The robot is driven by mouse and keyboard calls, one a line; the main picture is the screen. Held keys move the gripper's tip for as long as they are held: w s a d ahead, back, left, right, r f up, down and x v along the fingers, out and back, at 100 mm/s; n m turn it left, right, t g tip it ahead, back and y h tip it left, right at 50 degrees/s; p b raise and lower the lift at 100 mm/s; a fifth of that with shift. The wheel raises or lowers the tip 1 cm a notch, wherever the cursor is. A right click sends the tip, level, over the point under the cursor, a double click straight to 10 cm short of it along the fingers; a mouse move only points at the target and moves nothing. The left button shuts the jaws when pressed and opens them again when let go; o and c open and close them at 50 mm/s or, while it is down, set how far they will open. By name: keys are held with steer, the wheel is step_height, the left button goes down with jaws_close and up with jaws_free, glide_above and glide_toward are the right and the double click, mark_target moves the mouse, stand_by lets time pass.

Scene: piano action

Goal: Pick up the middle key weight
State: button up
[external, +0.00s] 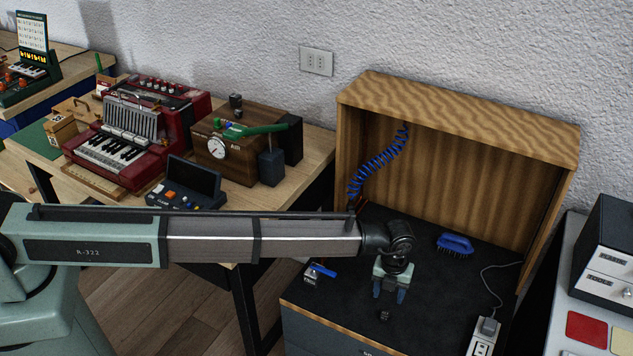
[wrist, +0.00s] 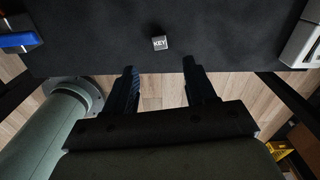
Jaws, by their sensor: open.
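One small dark grey block with a white "KEY" label (wrist: 159,43) lies on the black work surface; it is the only key weight I can make out. It also shows as a small dark block in the external view (external: 384,316). My gripper (external: 390,293) is open and empty, fingers pointing down, just behind the block in the external view. In the wrist view the two dark fingertips (wrist: 160,70) are spread apart, with the block beyond them and lined up near the gap between them. Nothing is between the fingers.
The black surface (external: 440,290) sits in a wooden booth with back and side walls. A blue brush (external: 455,244) lies at the back. A small box with a blue lever (external: 318,271) stands at left, a power strip (external: 484,338) at right. Around the block is clear.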

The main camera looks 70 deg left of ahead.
mark_target(385, 313)
step_height(385, 313, down, 10)
steer(key=shift+w+a+r, duration=0.1)
steer(key=shift+w+a, duration=0.05)
stand_by(0.5)
steer(key=shift+c, duration=0.4)
jaws_close()
